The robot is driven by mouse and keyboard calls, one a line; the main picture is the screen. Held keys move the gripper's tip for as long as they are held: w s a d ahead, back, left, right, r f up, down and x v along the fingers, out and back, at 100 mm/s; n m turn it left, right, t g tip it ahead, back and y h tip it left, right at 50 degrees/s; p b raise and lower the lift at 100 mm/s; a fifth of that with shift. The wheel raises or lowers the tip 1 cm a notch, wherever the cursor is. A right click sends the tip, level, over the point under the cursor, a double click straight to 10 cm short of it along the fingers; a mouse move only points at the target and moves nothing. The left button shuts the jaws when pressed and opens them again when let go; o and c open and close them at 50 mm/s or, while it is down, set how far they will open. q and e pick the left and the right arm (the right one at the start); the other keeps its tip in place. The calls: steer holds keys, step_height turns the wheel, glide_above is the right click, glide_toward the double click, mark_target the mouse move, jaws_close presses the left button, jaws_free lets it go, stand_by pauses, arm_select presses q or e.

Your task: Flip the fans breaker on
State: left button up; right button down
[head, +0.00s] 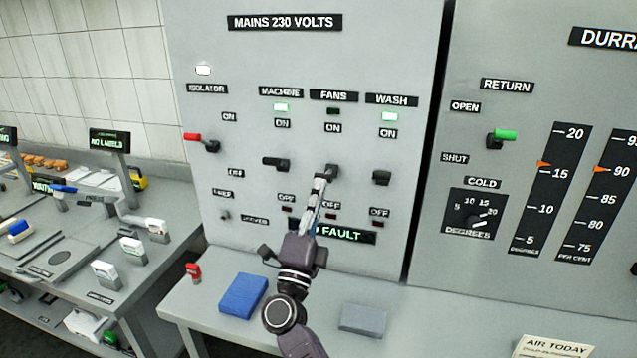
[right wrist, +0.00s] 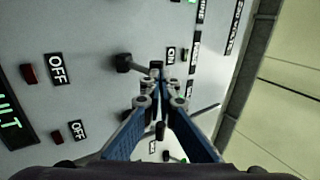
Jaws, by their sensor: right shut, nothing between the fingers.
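The fans breaker (head: 332,172) is a black lever on the grey mains panel, below the FANS label (head: 334,96). The lamp (head: 334,111) under that label is dark. My right gripper (head: 322,182) is shut and empty, its fingertips at the fans lever from below and partly covering it. In the right wrist view the shut fingertips (right wrist: 157,72) are beside a black lever (right wrist: 124,63), which seems to be the fans one. I cannot tell whether they touch. My left gripper is not in view.
The machine breaker (head: 275,163) and wash breaker (head: 381,178) flank the fans lever; their lamps are lit green. The red-handled isolator (head: 200,141) is further left. A FAULT sign (head: 345,236) is lit below. A blue block (head: 242,296) and grey block (head: 363,319) lie on the ledge.

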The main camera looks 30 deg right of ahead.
steer(key=shift+w+d+r+p, duration=0.15)
steer(key=shift+r+p, duration=0.5)
steer(key=shift+r, duration=0.55)
steer(key=v, duration=0.7)
steer(key=shift+a, duration=0.2)
